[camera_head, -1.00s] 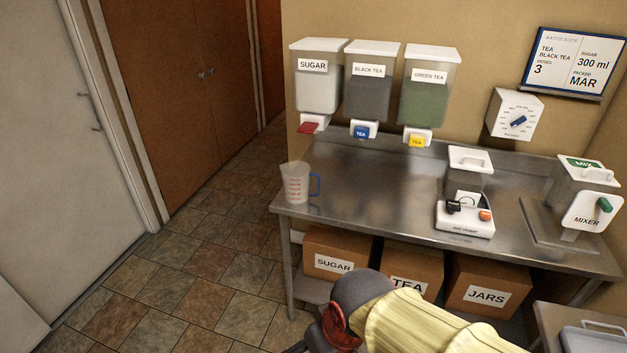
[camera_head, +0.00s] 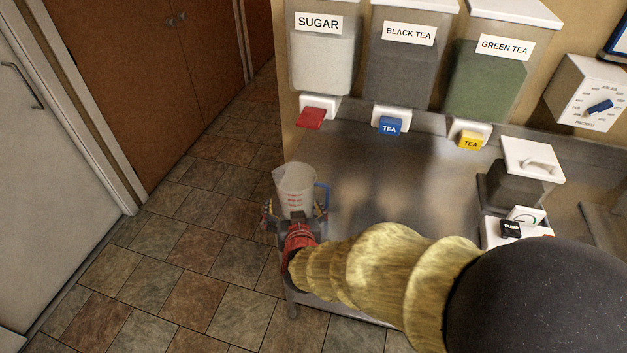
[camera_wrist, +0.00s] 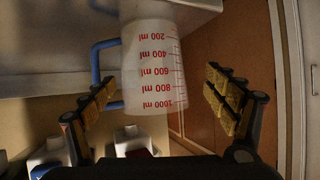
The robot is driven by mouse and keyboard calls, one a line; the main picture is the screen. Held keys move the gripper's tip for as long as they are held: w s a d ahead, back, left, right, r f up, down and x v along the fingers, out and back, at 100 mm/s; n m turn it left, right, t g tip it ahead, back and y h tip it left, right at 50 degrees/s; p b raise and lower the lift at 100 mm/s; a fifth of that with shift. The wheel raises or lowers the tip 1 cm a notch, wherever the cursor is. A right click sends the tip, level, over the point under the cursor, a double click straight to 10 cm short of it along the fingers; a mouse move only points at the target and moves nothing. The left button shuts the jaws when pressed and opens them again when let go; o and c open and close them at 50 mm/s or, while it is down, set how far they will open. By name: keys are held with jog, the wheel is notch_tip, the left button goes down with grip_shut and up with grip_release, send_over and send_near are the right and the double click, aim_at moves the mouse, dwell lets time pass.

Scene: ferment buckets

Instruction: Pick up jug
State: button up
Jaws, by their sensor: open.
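The jug (camera_head: 296,185) is a clear measuring jug with red markings and a blue handle. It stands upright at the left end of the steel counter in the head view. My gripper (camera_head: 295,212) is open at the near side of the jug, its fingers reaching to either side of it. In the wrist view the jug (camera_wrist: 152,70) appears upside down between the two spread fingers of my gripper (camera_wrist: 162,105). Its blue handle is on the left there, close to the left finger. I see gaps between both finger pads and the jug's body.
Sugar (camera_head: 321,60), black tea (camera_head: 405,65) and green tea (camera_head: 492,75) dispensers hang on the wall behind the counter (camera_head: 385,180). A white-lidded device (camera_head: 527,165) stands on the counter to the right. Open tiled floor (camera_head: 180,255) lies to the left.

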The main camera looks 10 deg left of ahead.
aim_at(297, 198)
jog(key=shift+w+d+r+t, duration=0.2)
jog(key=shift+r+t, duration=0.1)
jog(key=shift+r, duration=0.15)
jog(key=shift+w+d+r+t, duration=0.2)
jog(key=shift+r+t, duration=0.1)
jog(key=shift+r, duration=0.15)
jog(key=b+x, duration=0.1)
jog(key=x, duration=0.1)
jog(key=shift+w+a+f, duration=0.1)
jog(key=shift+w+f, duration=0.15)
jog(key=b+x, duration=0.1)
jog(key=x, duration=0.1)
jog(key=f+b+x, duration=0.1)
jog(key=x, duration=0.1)
jog(key=shift+w, duration=0.15)
jog(key=shift+w+b, duration=0.25)
jog(key=shift+b, duration=0.1)
jog(key=shift+c, duration=0.4)
jog(key=c, duration=0.8)
jog(key=shift+r, duration=0.15)
